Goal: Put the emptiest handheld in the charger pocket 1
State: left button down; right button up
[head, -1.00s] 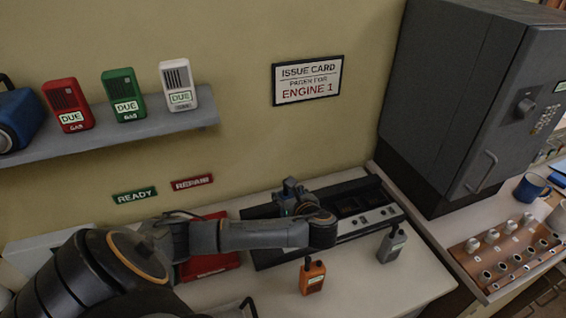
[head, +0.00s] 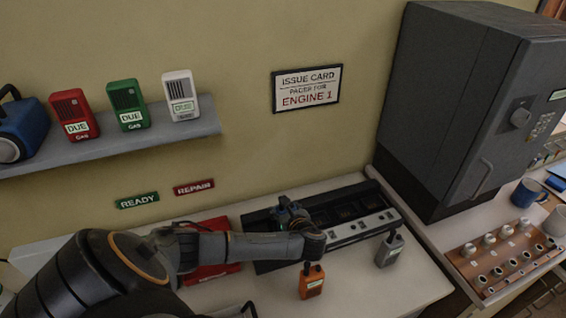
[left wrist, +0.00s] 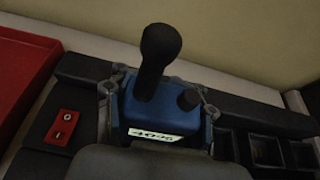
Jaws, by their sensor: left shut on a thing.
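My left gripper (head: 284,216) is over the left part of the black charger (head: 268,265). In the left wrist view its fingers (left wrist: 158,110) are shut on a blue handheld (left wrist: 190,125) with a thick black antenna, a small knob and a label that seems to read 40%. The handheld is upright; its lower end is hidden, so I cannot tell whether it is in a pocket. Open pockets (left wrist: 266,150) show to its right. An orange handheld (head: 312,284) and a grey handheld (head: 389,252) stand in front of the charger. My right gripper is not in view.
A red tray (head: 212,272) lies left of the charger, and a red switch (left wrist: 62,127) sits on the charger's left end. A dark grey cabinet (head: 450,110) stands at right. A wall shelf (head: 120,150) holds several devices.

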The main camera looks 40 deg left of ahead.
pick_arm(q)
jog(key=c, duration=0.8)
grip_release()
jog(key=shift+f, duration=0.1)
jog(key=o, duration=0.3)
jog(key=b+v, duration=0.1)
jog(key=v, duration=0.5)
jog(key=shift+s+d+b, duration=0.15)
jog(key=shift+d+b, duration=0.15)
jog(key=shift+s+d+r, duration=0.2)
jog(key=shift+d+r, duration=0.15)
jog(key=shift+r, duration=0.1)
